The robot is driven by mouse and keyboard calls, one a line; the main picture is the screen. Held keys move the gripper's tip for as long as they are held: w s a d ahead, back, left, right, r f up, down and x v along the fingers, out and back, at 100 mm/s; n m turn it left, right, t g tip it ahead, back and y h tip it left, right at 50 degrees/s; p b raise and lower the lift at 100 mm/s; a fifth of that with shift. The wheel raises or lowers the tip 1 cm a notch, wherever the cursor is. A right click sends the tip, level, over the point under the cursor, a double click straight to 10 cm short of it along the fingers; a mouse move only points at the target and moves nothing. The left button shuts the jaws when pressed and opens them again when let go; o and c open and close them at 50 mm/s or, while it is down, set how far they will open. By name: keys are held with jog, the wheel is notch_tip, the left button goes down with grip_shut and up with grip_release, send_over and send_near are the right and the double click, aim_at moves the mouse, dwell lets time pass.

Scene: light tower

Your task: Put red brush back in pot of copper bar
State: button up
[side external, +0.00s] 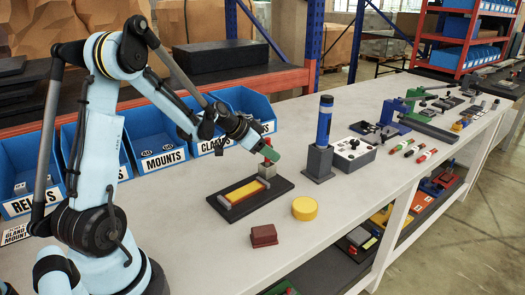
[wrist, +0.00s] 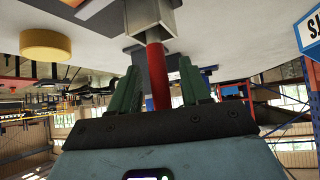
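The red brush (wrist: 157,75) stands with its far end at the mouth of the square grey pot (wrist: 150,22) in the wrist view; how deep it sits is hidden. In the side view the pot (side external: 267,170) stands at the back right corner of a black base (side external: 262,205), which carries a yellow-orange bar (side external: 246,190) in a frame. My gripper (wrist: 158,64) has its green fingers on either side of the brush, with a visible gap at each side. In the side view the gripper (side external: 268,153) is just above the pot.
A yellow round block (side external: 305,208) and a dark red block (side external: 264,235) lie in front of the base. A blue-topped post (side external: 322,140) stands to the right, by a grey box (side external: 354,154). Blue bins (side external: 164,150) line the back. The front bench surface is mostly clear.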

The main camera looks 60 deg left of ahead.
dwell(0.3)
jog(key=v, duration=1.1)
jog(key=s+d+n+g+y, duration=0.1)
jog(key=s+d, duration=0.3)
jog(key=d, duration=0.6)
jog(key=s+d+n+y, duration=0.1)
jog(key=s+d+n, duration=0.1)
jog(key=s+d, duration=0.3)
jog(key=shift+d+f+g, duration=0.4)
jog(key=shift+d, duration=2)
jog(key=shift+s, duration=0.1)
